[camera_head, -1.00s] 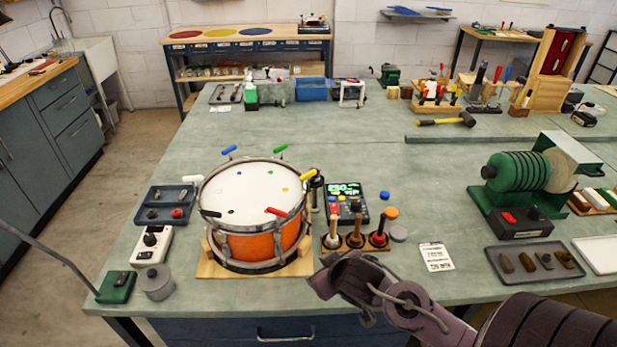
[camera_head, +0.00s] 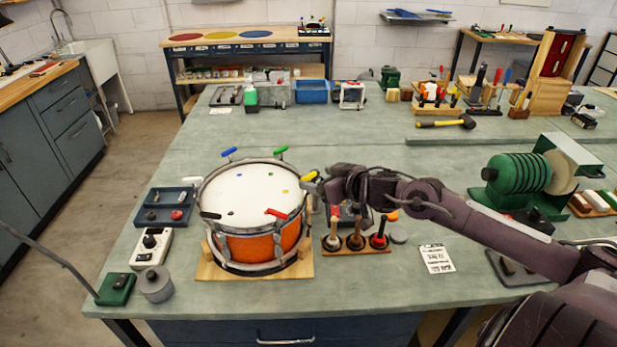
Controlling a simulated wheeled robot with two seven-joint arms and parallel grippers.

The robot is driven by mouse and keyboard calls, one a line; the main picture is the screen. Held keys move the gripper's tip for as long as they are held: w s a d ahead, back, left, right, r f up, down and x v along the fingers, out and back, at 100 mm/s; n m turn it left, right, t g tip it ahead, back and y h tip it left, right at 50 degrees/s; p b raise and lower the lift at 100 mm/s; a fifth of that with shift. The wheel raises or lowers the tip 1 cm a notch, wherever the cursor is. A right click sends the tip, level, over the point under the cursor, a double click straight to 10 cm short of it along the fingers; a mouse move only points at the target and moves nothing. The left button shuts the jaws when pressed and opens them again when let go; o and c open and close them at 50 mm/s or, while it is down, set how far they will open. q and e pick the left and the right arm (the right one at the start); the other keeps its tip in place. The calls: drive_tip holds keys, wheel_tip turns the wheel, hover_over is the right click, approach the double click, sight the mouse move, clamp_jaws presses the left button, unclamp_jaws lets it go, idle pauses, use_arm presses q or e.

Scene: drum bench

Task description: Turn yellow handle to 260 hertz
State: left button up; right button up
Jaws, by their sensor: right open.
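The orange drum (camera_head: 256,243) with a white head (camera_head: 245,188) sits on a wooden base on the bench. The yellow handle (camera_head: 308,176) stands at the right of its rim, pointing up and right. My right gripper (camera_head: 319,185) is open, with its fingertips right beside the yellow handle; I cannot tell whether they touch it. Blue (camera_head: 229,152), green (camera_head: 281,149), red (camera_head: 276,213) and black (camera_head: 210,215) handles stand around the rim. The tuner box (camera_head: 346,214) is mostly behind my right gripper and its green display is hidden. My left gripper is not in view.
A wooden rack (camera_head: 356,250) with several mallets stands right of the drum, under my right arm. A green machine (camera_head: 518,180) stands at right.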

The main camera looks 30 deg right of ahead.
sight(310, 177)
drive_tip(key=shift+x, duration=2.55)
drive_tip(key=c, duration=1)
